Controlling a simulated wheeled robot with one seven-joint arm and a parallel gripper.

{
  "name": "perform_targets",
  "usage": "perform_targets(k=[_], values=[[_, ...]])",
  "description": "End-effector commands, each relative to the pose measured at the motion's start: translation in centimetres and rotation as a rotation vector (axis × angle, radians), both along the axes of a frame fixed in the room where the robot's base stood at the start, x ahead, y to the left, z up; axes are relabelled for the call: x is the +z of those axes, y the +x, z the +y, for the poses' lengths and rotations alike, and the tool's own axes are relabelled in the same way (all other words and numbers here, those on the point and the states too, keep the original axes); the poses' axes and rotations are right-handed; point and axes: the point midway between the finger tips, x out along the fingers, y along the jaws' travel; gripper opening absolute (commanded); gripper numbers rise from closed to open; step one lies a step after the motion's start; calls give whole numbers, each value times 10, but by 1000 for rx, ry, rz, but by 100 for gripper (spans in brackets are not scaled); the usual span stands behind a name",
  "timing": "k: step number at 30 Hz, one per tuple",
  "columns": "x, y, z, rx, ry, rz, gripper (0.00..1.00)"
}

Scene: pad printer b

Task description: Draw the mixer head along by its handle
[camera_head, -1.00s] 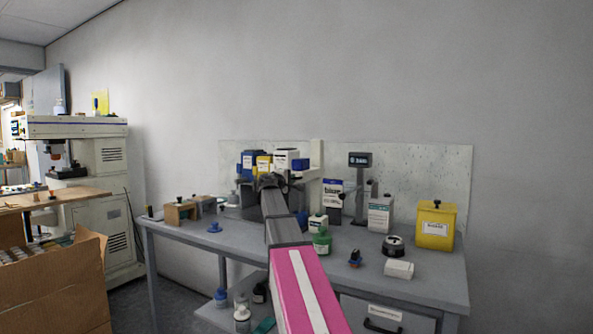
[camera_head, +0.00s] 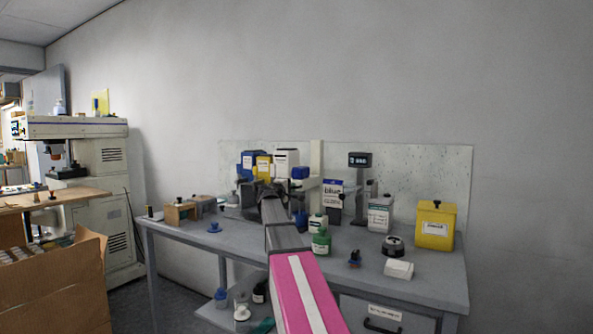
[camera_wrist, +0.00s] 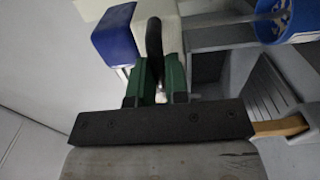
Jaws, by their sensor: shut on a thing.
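My gripper (camera_wrist: 159,78) has green fingers, one on each side of a dark curved handle (camera_wrist: 154,42) in the wrist view, and is shut on it. Behind the handle is a pale block with a blue block (camera_wrist: 115,35) to its left. I take these to be parts of the mixer head, but cannot be sure. In the head view my arm reaches over the bench and covers the handle and the fingertips. A pale upright post (camera_head: 316,158) and a small blue block (camera_head: 300,172) show just beyond the arm's end.
The grey bench (camera_head: 430,277) holds a green bottle (camera_head: 320,242), a yellow canister (camera_head: 436,225), a white-labelled container (camera_head: 380,214) and a wooden box (camera_head: 179,213). A blue can (camera_wrist: 287,18) is at upper right in the wrist view. A cardboard box (camera_head: 50,285) stands left.

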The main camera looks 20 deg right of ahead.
Motion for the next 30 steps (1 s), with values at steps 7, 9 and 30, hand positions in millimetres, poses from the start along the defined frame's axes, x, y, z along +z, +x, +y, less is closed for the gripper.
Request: perform_targets(k=[7, 9, 30], values=[[-5, -2, 1, 0, 11, 4, 36], [-5, -1, 1, 0, 10, 3, 36], [-3, -21, 25, 0, 7, 3, 36]])
